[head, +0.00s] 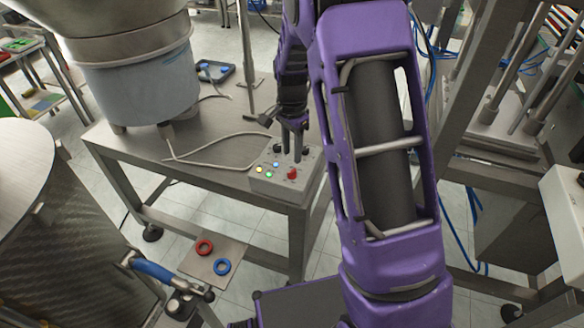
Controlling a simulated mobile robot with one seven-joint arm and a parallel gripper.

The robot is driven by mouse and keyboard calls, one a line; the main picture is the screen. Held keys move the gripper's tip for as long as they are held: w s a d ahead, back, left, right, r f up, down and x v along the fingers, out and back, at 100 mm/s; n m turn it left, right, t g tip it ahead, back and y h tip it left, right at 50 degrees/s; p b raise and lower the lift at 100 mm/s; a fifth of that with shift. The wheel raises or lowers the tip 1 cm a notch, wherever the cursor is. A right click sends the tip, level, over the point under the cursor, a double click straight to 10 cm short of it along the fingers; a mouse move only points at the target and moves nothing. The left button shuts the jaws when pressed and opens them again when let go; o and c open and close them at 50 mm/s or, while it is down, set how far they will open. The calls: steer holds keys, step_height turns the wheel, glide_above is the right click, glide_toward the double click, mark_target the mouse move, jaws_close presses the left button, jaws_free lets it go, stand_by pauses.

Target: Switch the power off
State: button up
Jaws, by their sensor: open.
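A grey control box (300,186) sits near the front right corner of the steel table. Its top carries a red button (292,174), several lit yellow, green and blue lamps, and a dark knob (305,151) at the back right. My gripper (292,154) points down over the back part of the box, its fingers apart. Dark parts show close on both sides of the fingers. Whether the fingers touch a control is too small to tell. Labels on the box are not readable, and the fingers hide part of its back.
A steel table (215,183) carries the box, a loose grey cable (205,156) and a large feeder bowl (140,80) at the left. A thin upright post (246,60) stands behind. Steel machine framing (490,120) is at the right. A plate with red and blue rings (212,262) is below.

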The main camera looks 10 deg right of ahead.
mark_target(292, 171)
step_height(292, 171, down, 6)
steer(key=shift+f+b, duration=0.2)
steer(key=shift+b, duration=0.1)
jaws_close()
